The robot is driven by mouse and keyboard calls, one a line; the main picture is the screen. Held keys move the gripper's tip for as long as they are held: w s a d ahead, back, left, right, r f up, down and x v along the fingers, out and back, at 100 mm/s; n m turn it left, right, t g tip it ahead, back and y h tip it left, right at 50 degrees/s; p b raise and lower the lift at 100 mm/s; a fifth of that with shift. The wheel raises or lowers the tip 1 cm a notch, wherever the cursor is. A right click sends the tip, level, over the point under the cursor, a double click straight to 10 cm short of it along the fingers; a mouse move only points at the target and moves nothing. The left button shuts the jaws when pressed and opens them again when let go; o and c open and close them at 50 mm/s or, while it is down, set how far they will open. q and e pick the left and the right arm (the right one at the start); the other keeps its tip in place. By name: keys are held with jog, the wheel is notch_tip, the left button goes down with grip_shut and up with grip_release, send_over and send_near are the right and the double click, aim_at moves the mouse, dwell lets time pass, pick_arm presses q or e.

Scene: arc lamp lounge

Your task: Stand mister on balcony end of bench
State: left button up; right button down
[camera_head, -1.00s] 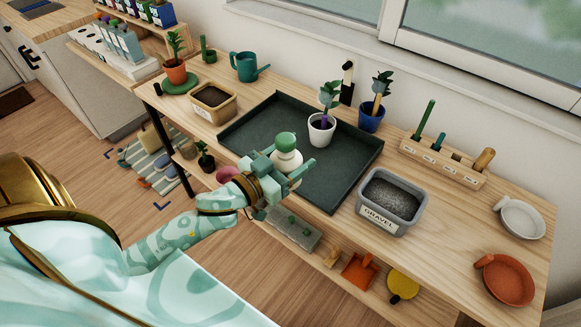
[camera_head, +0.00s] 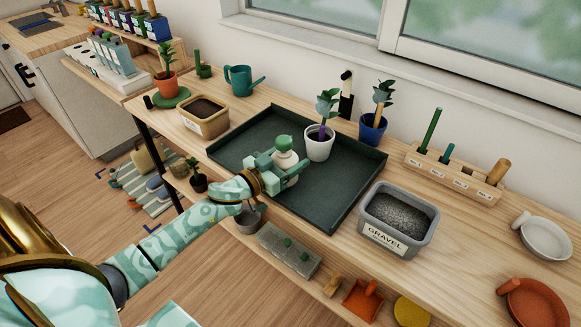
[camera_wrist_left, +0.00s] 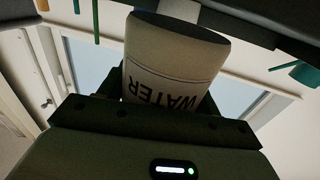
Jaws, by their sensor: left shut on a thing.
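The mister, a white bottle with a green top (camera_head: 285,150), is in my left gripper (camera_head: 284,172). My left gripper is shut on its body, over the near left part of the dark tray on the bench. In the left wrist view the bottle (camera_wrist_left: 172,58) shows the label WATER, upside down in the picture, between the fingers. In the head view the bottle's lower part is hidden by the gripper, so I cannot tell whether it touches the tray. The wooden bench (camera_head: 465,243) runs from upper left to lower right. My right gripper is not in view.
The dark tray (camera_head: 330,192) also holds a white pot (camera_head: 319,147). A gravel tub (camera_head: 397,220), a labelled tool block (camera_head: 452,178), a white dish (camera_head: 545,239) and a terracotta dish (camera_head: 536,303) stand to the right. A soil box (camera_head: 204,118) and a teal watering can (camera_head: 239,80) stand left.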

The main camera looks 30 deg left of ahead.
pick_arm(q)
notch_tip(320, 180, down, 2)
jog(key=shift+f, duration=0.1)
jog(key=shift+r, duration=0.2)
jog(key=shift+f, duration=0.1)
jog(key=o, duration=1.2)
jog(key=shift+o, duration=0.2)
jog(key=shift+f, duration=0.1)
jog(key=shift+f+b, duration=0.1)
jog(key=shift+b, duration=0.4)
jog(key=v, duration=0.1)
jog(key=p+v, duration=0.1)
jog(key=v, duration=0.3)
jog(key=shift+r+p, duration=0.3)
jog(key=shift+p, duration=0.1)
jog(key=p+v, duration=0.1)
jog(key=v, duration=1)
jog(key=shift+s+a+p, duration=0.2)
jog(key=shift+p, duration=0.1)
